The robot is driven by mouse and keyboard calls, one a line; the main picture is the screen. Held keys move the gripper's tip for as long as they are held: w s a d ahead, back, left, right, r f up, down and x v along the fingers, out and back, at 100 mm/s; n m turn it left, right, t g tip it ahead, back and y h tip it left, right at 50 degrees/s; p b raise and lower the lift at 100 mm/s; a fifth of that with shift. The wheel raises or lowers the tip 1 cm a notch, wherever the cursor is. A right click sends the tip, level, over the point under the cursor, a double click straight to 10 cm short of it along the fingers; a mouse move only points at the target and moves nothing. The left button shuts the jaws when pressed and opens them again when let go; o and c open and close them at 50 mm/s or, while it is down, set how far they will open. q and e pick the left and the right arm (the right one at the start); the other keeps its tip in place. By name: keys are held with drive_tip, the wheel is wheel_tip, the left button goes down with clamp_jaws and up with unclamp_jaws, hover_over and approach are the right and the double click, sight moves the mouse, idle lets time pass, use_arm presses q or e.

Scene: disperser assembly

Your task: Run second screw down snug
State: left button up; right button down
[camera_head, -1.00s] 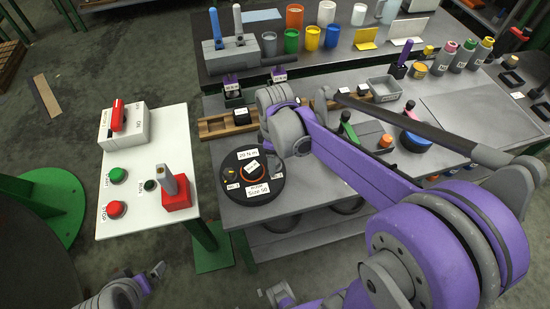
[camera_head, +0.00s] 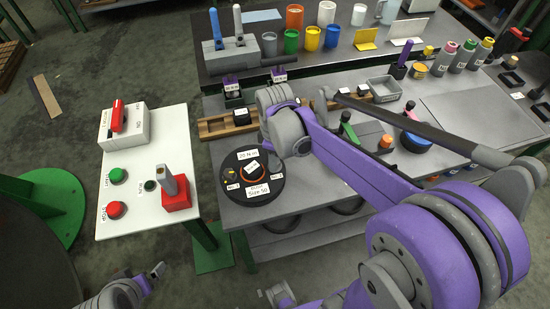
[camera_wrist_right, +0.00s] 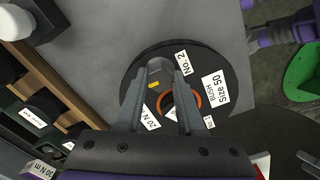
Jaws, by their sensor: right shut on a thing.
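The round black disc (camera_head: 236,200) lies at the left end of the grey bench and carries white labels and an orange ring (camera_head: 268,172). It also shows in the right wrist view (camera_wrist_right: 238,62), with the ring (camera_wrist_right: 197,98). My right gripper (camera_wrist_right: 161,70) is over the disc beside the ring, its fingers pointing down at it. A small yellow piece (camera_wrist_right: 155,70) shows between the fingertips. Whether the screw head is seated cannot be seen. My left gripper (camera_head: 140,272) is empty and open at the lower left.
A white panel (camera_head: 140,215) with green and red buttons and a red block (camera_head: 176,195) stands left of the bench. A wooden rack (camera_head: 215,128) lies behind the disc. Cups and a grey block (camera_head: 230,55) stand on the back bench. My right arm crosses the bench.

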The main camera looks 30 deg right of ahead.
drive_tip(key=m, duration=1)
drive_tip(key=shift+b, duration=0.35)
drive_tip(key=m, duration=0.9)
idle(0.4)
drive_tip(key=c, duration=0.5)
unclamp_jaws()
drive_tip(key=shift+r, duration=0.15)
